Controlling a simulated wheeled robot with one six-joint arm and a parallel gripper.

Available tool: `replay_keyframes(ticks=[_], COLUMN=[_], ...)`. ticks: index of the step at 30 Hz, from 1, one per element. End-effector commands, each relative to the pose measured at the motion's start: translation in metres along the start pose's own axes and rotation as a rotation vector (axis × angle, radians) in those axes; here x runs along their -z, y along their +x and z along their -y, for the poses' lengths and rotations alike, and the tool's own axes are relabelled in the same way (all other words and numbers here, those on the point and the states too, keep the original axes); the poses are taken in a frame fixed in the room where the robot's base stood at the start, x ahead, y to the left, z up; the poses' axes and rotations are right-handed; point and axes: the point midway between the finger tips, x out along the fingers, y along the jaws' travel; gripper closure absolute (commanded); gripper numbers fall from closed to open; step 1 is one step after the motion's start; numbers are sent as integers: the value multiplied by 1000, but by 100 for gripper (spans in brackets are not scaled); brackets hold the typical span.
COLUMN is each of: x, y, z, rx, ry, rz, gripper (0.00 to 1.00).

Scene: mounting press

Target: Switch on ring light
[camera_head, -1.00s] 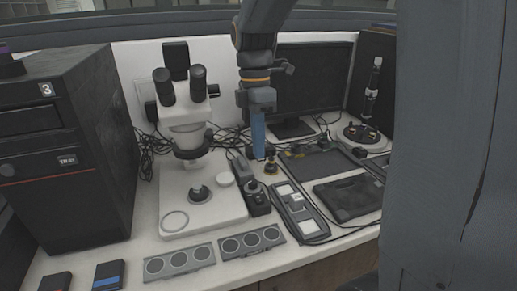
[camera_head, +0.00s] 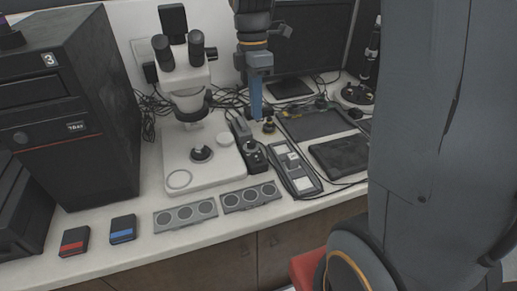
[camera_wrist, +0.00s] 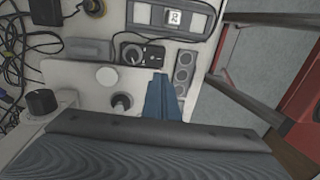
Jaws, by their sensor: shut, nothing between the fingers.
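The stereo microscope (camera_head: 182,75) stands on a white base (camera_head: 215,172), with a dark ring light (camera_head: 192,108) around its lower end. A small black control box (camera_head: 253,156) stands just right of the base; it also shows in the wrist view (camera_wrist: 153,55), with a round knob (camera_wrist: 132,54) on it. My gripper (camera_head: 256,114) has blue fingers, shut and empty, pointing down above the bench behind and slightly right of the box. In the wrist view the fingers (camera_wrist: 162,84) lie close below the box in the picture; I cannot tell their height or whether they touch anything.
A black press cabinet (camera_head: 75,110) stands left. A grey device with light panels (camera_head: 293,168), a dark mat (camera_head: 318,123) and a black tablet-like slab (camera_head: 340,157) lie right of the box. Grey sample holders (camera_head: 186,215) lie along the front. Cables run behind the microscope.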

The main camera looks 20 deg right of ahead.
Motion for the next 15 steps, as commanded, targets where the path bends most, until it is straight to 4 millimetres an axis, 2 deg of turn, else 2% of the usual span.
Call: replay_keyframes(ticks=[7,15], x=[0,0], y=[20,71], z=[1,2], rx=[5,6], ry=[0,0], rz=[0,0], gripper=[100,100])
